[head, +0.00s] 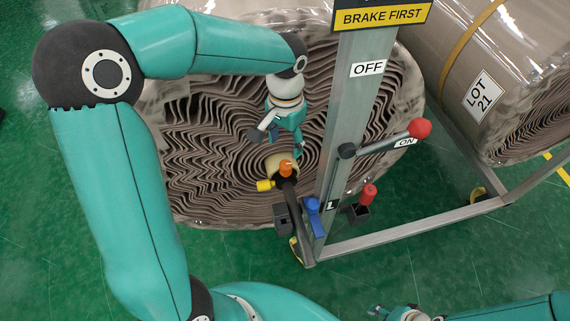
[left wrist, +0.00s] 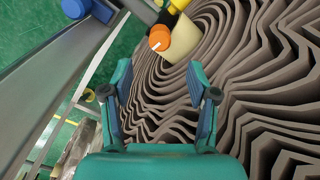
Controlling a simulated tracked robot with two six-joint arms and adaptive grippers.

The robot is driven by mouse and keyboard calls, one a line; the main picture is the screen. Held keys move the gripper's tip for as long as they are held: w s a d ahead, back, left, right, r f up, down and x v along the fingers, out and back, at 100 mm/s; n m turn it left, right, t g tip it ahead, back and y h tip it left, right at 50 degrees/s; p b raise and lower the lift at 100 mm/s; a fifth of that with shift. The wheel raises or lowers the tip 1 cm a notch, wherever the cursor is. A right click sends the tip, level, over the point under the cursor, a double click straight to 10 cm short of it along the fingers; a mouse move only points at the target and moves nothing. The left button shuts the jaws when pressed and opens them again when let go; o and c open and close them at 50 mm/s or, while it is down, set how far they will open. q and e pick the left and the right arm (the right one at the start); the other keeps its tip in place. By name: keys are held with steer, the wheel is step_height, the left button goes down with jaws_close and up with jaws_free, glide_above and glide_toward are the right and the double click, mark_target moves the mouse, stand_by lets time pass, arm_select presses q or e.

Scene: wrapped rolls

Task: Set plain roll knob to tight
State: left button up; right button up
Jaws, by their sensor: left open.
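A large roll (head: 215,165) of wavy grey-brown layers, with no lot label in sight, lies behind the metal post. An orange knob (head: 286,168) sits on a dark fitting at its pale core. In the left wrist view the orange knob (left wrist: 160,38) shows a white line on its face, slanting across it; no tight marking is readable. My left gripper (head: 281,140) is open and empty, just above the knob in the head view. In the left wrist view its two fingers (left wrist: 160,80) stand apart, with the knob beyond their tips. My right gripper (head: 388,312) is partly visible at the bottom edge.
The post (head: 350,110) carries an OFF label and a brake sign (head: 382,15). A lever with a red ball (head: 419,128) points at ON. Yellow (head: 265,185), blue (head: 313,205) and red (head: 369,194) handles are close by. A strapped LOT 21 roll (head: 440,60) lies right.

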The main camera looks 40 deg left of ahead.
mark_target(285, 163)
arm_select(q)
step_height(285, 163, down, 10)
steer(key=shift+r, duration=0.1)
stand_by(0.4)
steer(key=shift+a, duration=0.1)
jaws_close()
steer(key=shift+m, duration=0.3)
steer(key=m, duration=0.4)
steer(key=m+p, duration=0.1)
steer(key=m, duration=0.4)
steer(key=shift+w+r+m, duration=0.1)
steer(key=shift+w+m, duration=0.05)
steer(key=shift+m, duration=0.25)
stand_by(0.4)
